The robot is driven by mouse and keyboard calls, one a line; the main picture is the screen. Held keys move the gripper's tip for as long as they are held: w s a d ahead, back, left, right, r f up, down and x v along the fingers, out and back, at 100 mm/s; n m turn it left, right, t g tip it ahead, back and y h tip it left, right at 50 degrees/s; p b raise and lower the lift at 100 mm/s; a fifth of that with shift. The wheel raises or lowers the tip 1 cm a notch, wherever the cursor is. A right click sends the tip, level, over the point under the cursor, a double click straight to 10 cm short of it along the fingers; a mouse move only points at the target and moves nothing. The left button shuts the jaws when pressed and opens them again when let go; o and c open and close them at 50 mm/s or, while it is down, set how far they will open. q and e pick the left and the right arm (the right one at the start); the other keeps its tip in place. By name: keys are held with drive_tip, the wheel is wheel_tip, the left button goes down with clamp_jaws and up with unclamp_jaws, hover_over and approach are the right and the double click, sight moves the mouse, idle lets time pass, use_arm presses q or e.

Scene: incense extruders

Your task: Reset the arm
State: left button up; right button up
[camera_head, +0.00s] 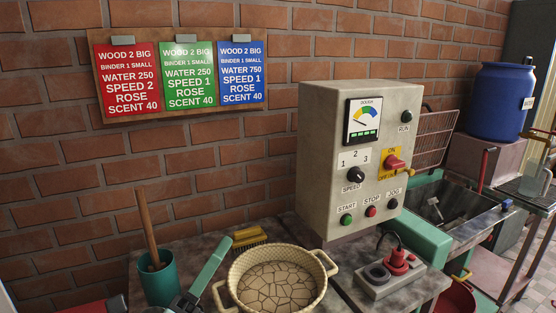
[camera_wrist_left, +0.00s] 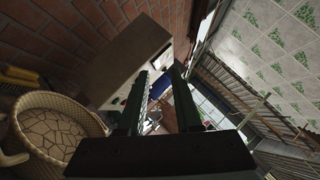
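My left gripper (camera_wrist_left: 158,70) shows in the left wrist view with its two dark fingers apart. The gap between them is empty, with the background showing through. In the head view only a dark piece, which seems to be part of it, shows at the bottom edge, left of the woven basket (camera_head: 318,268). The basket also shows in the left wrist view (camera_wrist_left: 57,140), left of the fingers and apart from them. The beige control box (camera_head: 318,180) stands behind the basket. I cannot make out my right gripper.
A teal cup (camera_head: 160,286) with a wooden stick stands left of the basket. A yellow brush (camera_head: 249,238) lies behind it. A plate with a red plug (camera_head: 397,262) lies to the right. A metal sink (camera_head: 440,205) and blue barrel (camera_head: 495,100) stand farther right.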

use_arm(q)
drive_tip(key=s+a+f+n+g+y, duration=0.25)
drive_tip(key=a+f+n+y, duration=0.35)
drive_tip(key=f+n, duration=0.35)
drive_tip(key=s+a+f+n+g+y, duration=0.2)
drive_tip(key=a+f+n+g+y, duration=0.3)
drive_tip(key=f+n, duration=0.45)
drive_tip(key=s+f+n+g, duration=0.5)
drive_tip(key=s+f, duration=0.1)
drive_tip(key=s, duration=0.3)
drive_tip(key=s+f+n+g, duration=0.4)
drive_tip(key=s+f, duration=0.2)
drive_tip(key=s, duration=0.4)
drive_tip(key=w+d+f+t+h, duration=0.1)
drive_tip(key=w+d+f+t, duration=0.1)
drive_tip(key=f, duration=0.3)
drive_tip(key=w+d+f+t+h+p, duration=0.1)
drive_tip(key=w+d+f+t, duration=0.1)
drive_tip(key=f, duration=0.3)
drive_tip(key=shift+w+f+t+h, duration=0.15)
drive_tip(key=shift+w+t+h, duration=0.2)
drive_tip(key=shift+t, duration=0.4)
drive_tip(key=shift+o, duration=0.3)
